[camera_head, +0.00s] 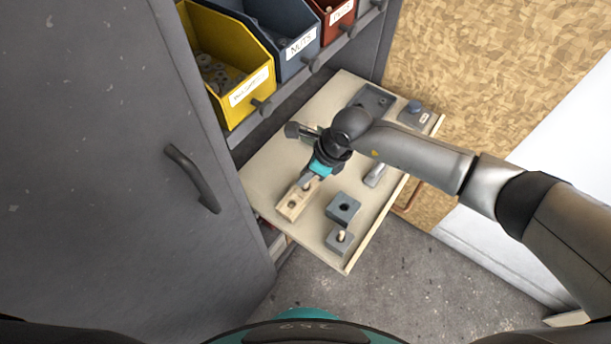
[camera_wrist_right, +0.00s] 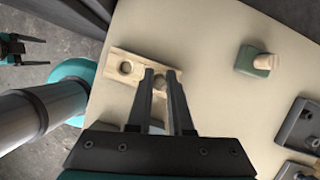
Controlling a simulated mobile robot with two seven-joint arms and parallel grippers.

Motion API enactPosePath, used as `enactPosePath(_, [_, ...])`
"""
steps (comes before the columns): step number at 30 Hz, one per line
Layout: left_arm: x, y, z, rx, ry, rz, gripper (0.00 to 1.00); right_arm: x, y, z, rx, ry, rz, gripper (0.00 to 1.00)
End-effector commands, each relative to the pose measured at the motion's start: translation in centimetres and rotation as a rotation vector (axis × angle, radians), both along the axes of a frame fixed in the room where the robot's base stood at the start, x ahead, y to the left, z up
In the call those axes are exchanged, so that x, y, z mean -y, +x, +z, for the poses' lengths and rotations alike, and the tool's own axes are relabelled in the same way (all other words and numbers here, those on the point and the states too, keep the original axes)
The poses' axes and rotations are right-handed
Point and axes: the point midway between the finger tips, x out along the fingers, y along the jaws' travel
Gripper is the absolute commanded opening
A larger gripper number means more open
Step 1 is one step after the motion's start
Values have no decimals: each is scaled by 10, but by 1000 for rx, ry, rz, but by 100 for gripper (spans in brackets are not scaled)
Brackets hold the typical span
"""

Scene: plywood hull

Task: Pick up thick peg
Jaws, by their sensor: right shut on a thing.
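My right gripper (camera_head: 309,183) reaches down over the pale wooden block (camera_head: 293,203) on the pulled-out board. In the wrist view the right gripper (camera_wrist_right: 161,78) is shut on the pale thick peg (camera_wrist_right: 159,84), at the block's right end. The fingers hide much of the peg, and I cannot tell whether it is still seated in its hole. The wooden block (camera_wrist_right: 118,66) shows one empty round hole at its left end. What seems to be my left gripper (camera_wrist_right: 22,48) shows small at the wrist view's left edge, away from the board; its opening is unclear.
The board (camera_head: 266,170) also carries a grey block with a hole (camera_head: 343,208), a grey block with a pale peg (camera_head: 340,241), a metal piece (camera_head: 375,174) and a grey tray (camera_head: 372,99). Yellow (camera_head: 228,60), blue and red bins stand behind. A grey cabinet door (camera_head: 150,130) is at left.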

Motion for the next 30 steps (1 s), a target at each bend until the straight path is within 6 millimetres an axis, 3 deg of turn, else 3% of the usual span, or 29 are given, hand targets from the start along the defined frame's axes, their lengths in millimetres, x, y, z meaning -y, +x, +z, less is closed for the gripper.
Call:
enactPosePath(18, [0,1,20,1,0,0,79,0,1,148,5,0,0,0])
enactPosePath(24, [0,1,21,2,0,0,79,0,1,173,3,-1,-1,0])
enactPosePath(30, [0,1,21,2,-1,1,79,1,0,179,-1,-1,-1,0])
